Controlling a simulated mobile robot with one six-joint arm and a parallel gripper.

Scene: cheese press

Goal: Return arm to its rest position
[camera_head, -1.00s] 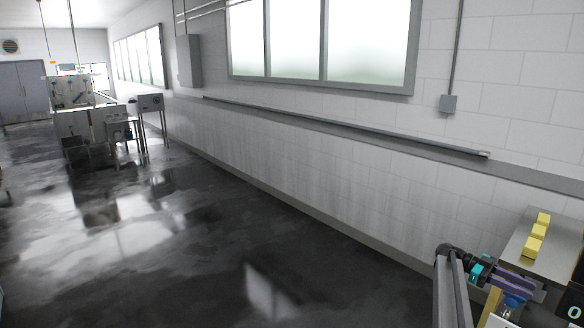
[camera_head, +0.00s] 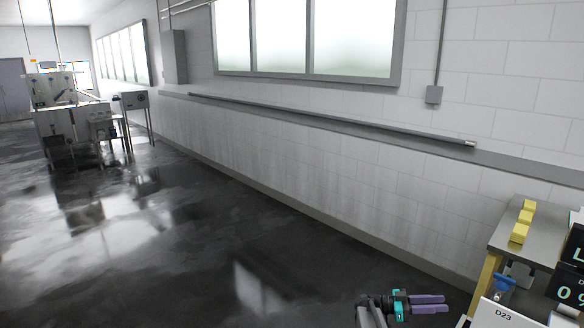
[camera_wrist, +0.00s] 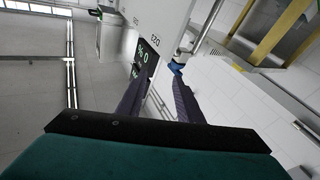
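My gripper (camera_head: 430,304), with purple fingers and a teal band, is low at the bottom right of the head view, left of a steel-topped table (camera_head: 508,240). It points right, toward the table side. In the wrist view the two purple fingers (camera_wrist: 158,98) stand apart with nothing between them. The gripper is open and empty, and touches nothing that I can see. Most of my arm is out of the picture.
Several yellow blocks (camera_head: 520,232) stand in a row on the table. A white panel marked D23 (camera_head: 505,316), a blue knob (camera_head: 504,283) and a dark display (camera_head: 570,290) are at the lower right. A long grey wall lies behind. The wet dark floor (camera_head: 180,260) is clear.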

